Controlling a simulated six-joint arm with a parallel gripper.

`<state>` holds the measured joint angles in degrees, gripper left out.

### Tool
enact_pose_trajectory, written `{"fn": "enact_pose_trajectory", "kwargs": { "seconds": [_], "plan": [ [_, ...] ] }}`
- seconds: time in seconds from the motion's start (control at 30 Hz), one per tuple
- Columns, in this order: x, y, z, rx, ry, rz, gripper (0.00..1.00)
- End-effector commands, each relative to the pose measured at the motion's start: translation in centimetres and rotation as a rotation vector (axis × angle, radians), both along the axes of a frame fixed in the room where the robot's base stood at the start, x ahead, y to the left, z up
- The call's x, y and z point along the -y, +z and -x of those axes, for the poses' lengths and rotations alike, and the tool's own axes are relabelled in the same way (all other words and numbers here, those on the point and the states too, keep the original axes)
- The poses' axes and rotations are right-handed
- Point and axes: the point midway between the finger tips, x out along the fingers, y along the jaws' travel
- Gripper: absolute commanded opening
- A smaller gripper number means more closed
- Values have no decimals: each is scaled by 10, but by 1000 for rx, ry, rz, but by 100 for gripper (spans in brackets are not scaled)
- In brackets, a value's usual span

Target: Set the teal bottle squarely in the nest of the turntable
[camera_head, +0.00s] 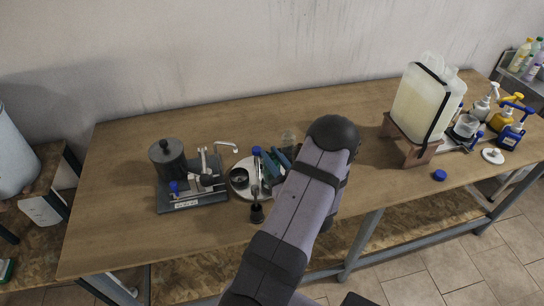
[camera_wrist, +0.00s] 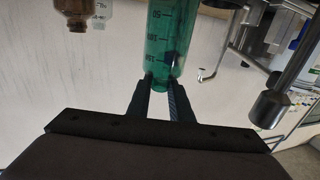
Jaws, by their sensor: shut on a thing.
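The teal bottle (camera_wrist: 162,45) is see-through green with printed graduations. My gripper (camera_wrist: 160,79) is shut on it, one dark finger on each side. In the head view the teal bottle (camera_head: 270,163) shows only in part, beside my gripper (camera_head: 278,163) and over the right side of the turntable. The turntable (camera_head: 243,163) is a pale round plate with a dark ring-shaped cup (camera_head: 238,178) on its left part. The nest cannot be made out clearly, and my arm hides part of the plate's right side. I cannot tell whether the bottle touches the plate.
A dark pot on a fixture (camera_head: 168,160) stands left of the turntable. A dark knobbed post (camera_head: 257,213) stands in front. A clear bottle (camera_head: 289,138) is behind. A large jug (camera_head: 425,105) on a wooden stand and several pump bottles are at right. The table's back left is clear.

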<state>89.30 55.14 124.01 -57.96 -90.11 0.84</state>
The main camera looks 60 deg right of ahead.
Motion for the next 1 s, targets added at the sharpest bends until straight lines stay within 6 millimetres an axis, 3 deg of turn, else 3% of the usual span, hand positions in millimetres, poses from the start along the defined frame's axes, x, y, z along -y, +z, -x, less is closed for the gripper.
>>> {"fn": "enact_pose_trajectory", "kwargs": {
  "seconds": [1.0],
  "plan": [
    [0, -9, 0, 0, 0, 0, 0]
  ]
}}
